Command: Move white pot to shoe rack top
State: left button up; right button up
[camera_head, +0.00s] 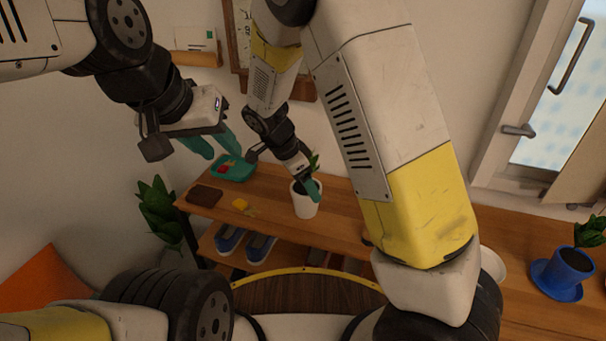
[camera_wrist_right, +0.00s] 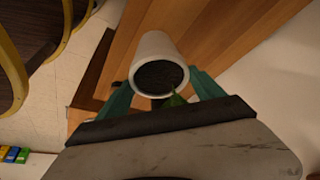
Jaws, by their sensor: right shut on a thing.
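The white pot (camera_head: 304,205), with dark soil and a small green plant, is at the wooden shoe rack top (camera_head: 270,205) in the head view. I cannot tell whether its base touches the wood. My right gripper (camera_head: 308,185) is shut on the pot near its rim. In the right wrist view, the pot (camera_wrist_right: 157,45) sits between the teal fingers of the right gripper (camera_wrist_right: 160,92), its soil facing the camera. My left gripper (camera_head: 213,146) is open and empty, in the air above the rack's left part.
A teal tray (camera_head: 236,172) with small items, a brown wallet-like item (camera_head: 205,196) and a yellow object (camera_head: 240,204) lie on the rack's left part. Blue shoes (camera_head: 244,245) stand on the shelf below. A blue pot (camera_head: 563,275) and a white dish (camera_head: 492,264) are at the right.

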aim_at(300, 184)
jog(key=shift+w+a, duration=0.3)
jog(key=shift+w, duration=0.55)
jog(key=shift+f, duration=1.8)
jog(key=shift+f, duration=0.1)
jog(key=o, duration=2.1)
jog(key=shift+s, duration=0.1)
